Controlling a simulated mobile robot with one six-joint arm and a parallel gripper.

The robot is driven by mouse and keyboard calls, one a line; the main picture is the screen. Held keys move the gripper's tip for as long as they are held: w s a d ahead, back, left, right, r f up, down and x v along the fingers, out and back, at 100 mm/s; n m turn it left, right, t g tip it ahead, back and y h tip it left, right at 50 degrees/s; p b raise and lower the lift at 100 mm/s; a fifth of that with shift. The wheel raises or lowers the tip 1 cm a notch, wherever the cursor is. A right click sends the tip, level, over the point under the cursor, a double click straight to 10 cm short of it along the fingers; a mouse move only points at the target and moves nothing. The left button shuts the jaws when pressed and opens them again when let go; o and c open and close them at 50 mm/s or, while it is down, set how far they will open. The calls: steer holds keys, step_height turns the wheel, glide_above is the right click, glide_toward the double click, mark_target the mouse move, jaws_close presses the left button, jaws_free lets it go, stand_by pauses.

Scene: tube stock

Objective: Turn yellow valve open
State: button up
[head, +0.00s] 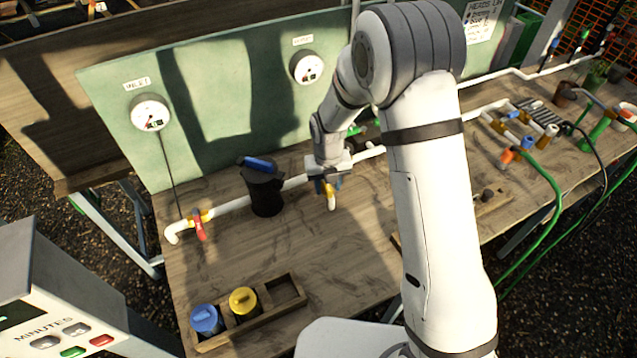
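The yellow valve's handle (330,193) shows just below my gripper, on the white pipe (233,206) that runs along the bench. The handle points toward the front of the bench, across the pipe's line. My gripper (328,184) points down over the valve, with its dark fingers near the two sides of the handle. I cannot tell whether the fingers touch or clamp it. The gripper hides the valve's body and the pipe there.
A red-handled valve (199,226) and a black filter housing with a blue top (263,188) stand left along the pipe. A green panel (215,100) with two gauges rises behind. A wooden tray (262,316) holds blue and yellow caps. The bench front is mostly clear.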

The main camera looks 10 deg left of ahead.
mark_target(327, 188)
step_height(327, 188, up, 8)
steer(key=shift+s+f, duration=0.1)
steer(key=shift+c, duration=0.4)
